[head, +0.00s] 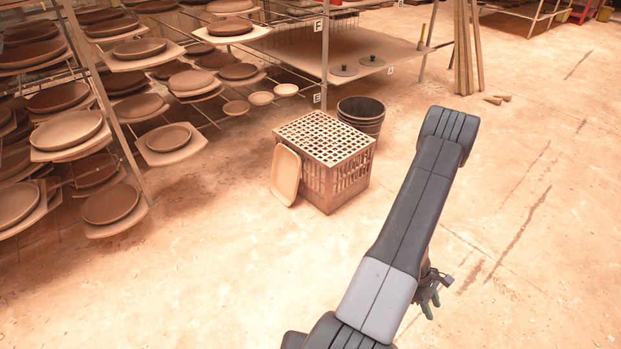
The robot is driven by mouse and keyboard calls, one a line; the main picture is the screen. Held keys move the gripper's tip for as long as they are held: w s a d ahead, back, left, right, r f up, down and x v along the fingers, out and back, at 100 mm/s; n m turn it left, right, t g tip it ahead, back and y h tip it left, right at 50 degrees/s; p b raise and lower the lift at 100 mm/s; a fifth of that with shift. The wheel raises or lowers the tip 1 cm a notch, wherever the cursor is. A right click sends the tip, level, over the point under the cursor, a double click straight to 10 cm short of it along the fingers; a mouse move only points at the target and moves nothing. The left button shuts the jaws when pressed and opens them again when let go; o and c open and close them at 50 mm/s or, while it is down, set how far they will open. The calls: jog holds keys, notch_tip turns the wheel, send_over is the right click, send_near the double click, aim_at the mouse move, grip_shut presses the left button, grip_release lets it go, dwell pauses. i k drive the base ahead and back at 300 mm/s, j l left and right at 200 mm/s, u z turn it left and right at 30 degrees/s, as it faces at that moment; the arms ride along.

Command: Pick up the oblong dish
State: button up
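The oblong dish (286,175) is pale tan with rounded corners and a raised rim. It stands on end on the floor, tilted, leaning against the left side of a brown crate (333,183). My arm reaches up across the right half of the head view. My gripper (432,305) shows low at the right, partly behind the arm. It is well to the right of the dish, nearer to me and apart from it. Two dark fingers show with a gap between them, and nothing is seen in them.
A rack (120,110) with several round plates on boards fills the left. A dark bucket (362,116) stands behind the crate. A low table (375,48) and upright poles (467,50) are farther back. The floor (200,285) in front of the dish is clear.

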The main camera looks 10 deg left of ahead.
aim_at(285, 173)
jog(key=i+u, duration=0.1)
jog(key=u, duration=0.35)
jog(key=i+l+u, duration=0.1)
jog(key=u, duration=0.4)
jog(key=i+l+u, duration=0.1)
jog(key=u, duration=0.35)
jog(key=i+l+u, duration=0.1)
jog(key=u, duration=0.35)
jog(key=i+l+u, duration=0.2)
jog(key=l+u, duration=0.2)
jog(key=l, duration=0.25)
jog(key=i+l+u, duration=0.1)
jog(key=l+u, duration=0.3)
jog(key=l, duration=0.3)
jog(key=l+u, duration=0.45)
jog(key=l, duration=0.3)
jog(key=k+l, duration=0.1)
jog(key=l, duration=0.9)
